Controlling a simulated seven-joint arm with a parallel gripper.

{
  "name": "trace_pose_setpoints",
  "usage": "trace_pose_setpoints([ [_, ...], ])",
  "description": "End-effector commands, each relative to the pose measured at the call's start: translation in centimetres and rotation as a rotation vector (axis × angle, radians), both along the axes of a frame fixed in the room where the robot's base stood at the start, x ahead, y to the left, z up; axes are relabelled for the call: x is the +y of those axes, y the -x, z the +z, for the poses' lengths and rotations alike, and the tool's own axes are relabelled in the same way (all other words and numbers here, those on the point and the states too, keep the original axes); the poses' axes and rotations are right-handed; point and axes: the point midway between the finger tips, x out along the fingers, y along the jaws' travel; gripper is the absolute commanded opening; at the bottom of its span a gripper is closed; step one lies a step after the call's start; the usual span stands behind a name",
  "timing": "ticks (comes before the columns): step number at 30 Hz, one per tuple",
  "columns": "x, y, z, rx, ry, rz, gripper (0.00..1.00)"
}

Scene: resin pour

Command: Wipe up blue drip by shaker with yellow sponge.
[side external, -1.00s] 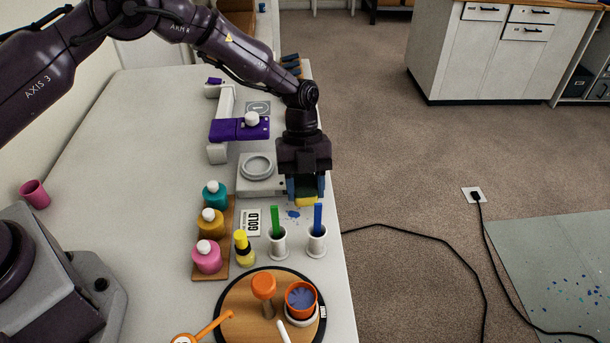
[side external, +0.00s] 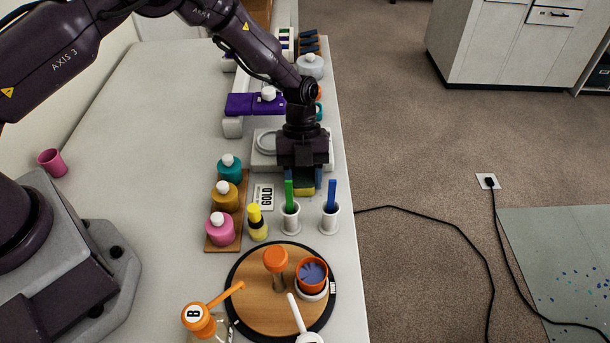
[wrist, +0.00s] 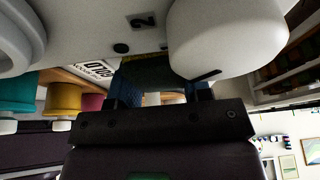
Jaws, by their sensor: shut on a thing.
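My gripper (side external: 304,182) is shut on the yellow sponge (side external: 303,190), with one blue finger on each side of it. It points down at the table, just in front of the grey shaker (side external: 262,158) with its round ring. In the wrist view the sponge (wrist: 155,72) looks dark between the fingers of my gripper (wrist: 165,98). The blue drip is not visible now; the sponge and gripper cover the place where it showed earlier. I cannot tell whether the sponge touches the table.
Two white cups, with a green stick (side external: 289,193) and a blue stick (side external: 332,193), stand close in front. A GOLD card (side external: 263,197), a yellow bottle (side external: 257,222) and a rack of paint bottles are left. A round wooden board (side external: 253,296) is nearer; the table edge is right.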

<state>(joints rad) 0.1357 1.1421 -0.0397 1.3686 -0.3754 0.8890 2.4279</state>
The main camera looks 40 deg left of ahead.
Motion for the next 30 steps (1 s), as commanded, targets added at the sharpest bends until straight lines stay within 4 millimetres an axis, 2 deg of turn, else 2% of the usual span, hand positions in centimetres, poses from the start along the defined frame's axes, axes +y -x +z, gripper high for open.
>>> trace_pose_setpoints([
  [11,-2.4,-2.3,0.0,0.0,0.0,-0.001,0.23],
  [14,-2.3,-2.3,1.9,-0.005,0.002,0.001,0.23],
  [30,-2.2,-2.2,6.5,-0.002,0.001,0.001,0.23],
])
